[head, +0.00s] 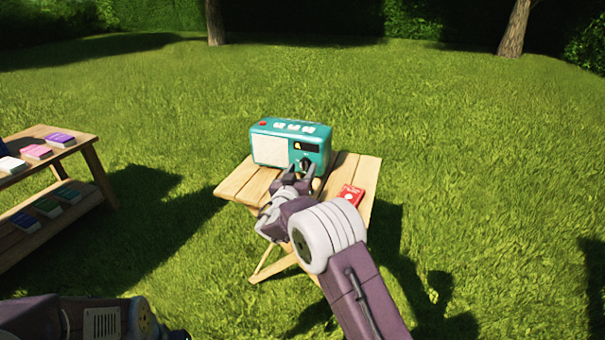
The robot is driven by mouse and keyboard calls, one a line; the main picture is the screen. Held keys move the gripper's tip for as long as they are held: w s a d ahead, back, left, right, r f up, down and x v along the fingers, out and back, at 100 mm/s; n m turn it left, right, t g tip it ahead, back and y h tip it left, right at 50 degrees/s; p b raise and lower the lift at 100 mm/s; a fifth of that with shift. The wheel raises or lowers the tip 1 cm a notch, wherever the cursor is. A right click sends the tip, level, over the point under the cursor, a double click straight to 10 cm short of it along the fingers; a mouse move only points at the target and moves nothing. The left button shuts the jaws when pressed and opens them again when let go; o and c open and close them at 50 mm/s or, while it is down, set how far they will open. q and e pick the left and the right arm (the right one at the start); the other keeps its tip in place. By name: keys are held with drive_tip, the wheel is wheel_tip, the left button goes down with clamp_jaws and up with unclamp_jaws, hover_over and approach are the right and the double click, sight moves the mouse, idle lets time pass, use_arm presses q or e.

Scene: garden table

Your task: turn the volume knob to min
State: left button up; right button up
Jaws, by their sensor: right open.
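A teal radio (283,129) stands upright at the back of a small wooden table (236,186). Its front has a pale speaker grille on the left and a dark display at the upper right. A dark round knob (304,163) sits below the display, partly hidden behind my gripper. My right gripper (299,174) is open, its fingers pointing at the radio's front just by the knob. I cannot tell whether the fingers touch the knob. My left arm shows at the bottom left, but its gripper is not in view.
A red box or book (351,194) lies on the table's right side, close to my right arm. A wooden shelf bench (88,157) with several books stands at the left. Open grass surrounds both, with trees and hedges far back.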

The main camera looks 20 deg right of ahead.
drive_tip(key=shift+w+d, duration=0.35)
drive_tip(key=shift+w, duration=0.25)
clamp_jaws()
